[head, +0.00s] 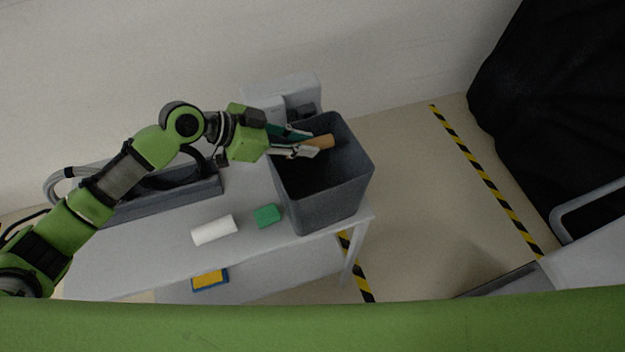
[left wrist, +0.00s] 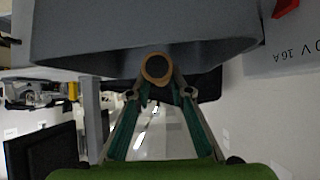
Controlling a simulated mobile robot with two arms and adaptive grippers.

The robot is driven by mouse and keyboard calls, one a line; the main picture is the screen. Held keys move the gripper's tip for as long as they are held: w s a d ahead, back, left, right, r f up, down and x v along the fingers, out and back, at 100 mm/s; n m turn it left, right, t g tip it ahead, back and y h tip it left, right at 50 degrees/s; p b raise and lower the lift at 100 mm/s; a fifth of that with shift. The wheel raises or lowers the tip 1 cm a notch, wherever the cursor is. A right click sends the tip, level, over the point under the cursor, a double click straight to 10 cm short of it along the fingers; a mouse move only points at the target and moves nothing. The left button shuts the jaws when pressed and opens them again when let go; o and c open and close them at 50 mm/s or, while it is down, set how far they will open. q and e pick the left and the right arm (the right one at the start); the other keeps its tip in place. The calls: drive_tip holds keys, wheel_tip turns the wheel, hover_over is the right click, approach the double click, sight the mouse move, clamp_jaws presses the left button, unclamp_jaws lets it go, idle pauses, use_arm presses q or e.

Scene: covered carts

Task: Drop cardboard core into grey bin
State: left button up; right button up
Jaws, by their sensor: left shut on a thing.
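The cardboard core (head: 321,142) is a short tan tube. My left gripper (head: 300,142) is shut on it and holds it over the open mouth of the grey bin (head: 333,207). The core also shows end-on between the fingertips in the left wrist view (left wrist: 157,68), with the bin's grey wall (left wrist: 100,30) filling the top of that view. The bin stands on the right end of a light grey table. The inside of the bin is dark, and its floor cannot be made out. My right gripper is not in view.
On the table (head: 130,262) lie a white roll (head: 214,230) and a green block (head: 267,215), left of the bin. A grey tray (head: 170,203) is behind them. A yellow and blue item (head: 210,280) lies lower down. A pale box (head: 282,92) stands behind the bin.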

use_arm(q)
drive_tip(key=o, duration=0.8)
drive_tip(key=shift+a+r, duration=0.2)
drive_tip(key=shift+a, duration=0.05)
drive_tip(key=v, duration=1.1)
drive_tip(key=shift+s, duration=0.15)
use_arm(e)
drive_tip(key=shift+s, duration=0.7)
use_arm(q)
drive_tip(key=shift+a+r, duration=0.1)
drive_tip(key=shift+a, duration=0.05)
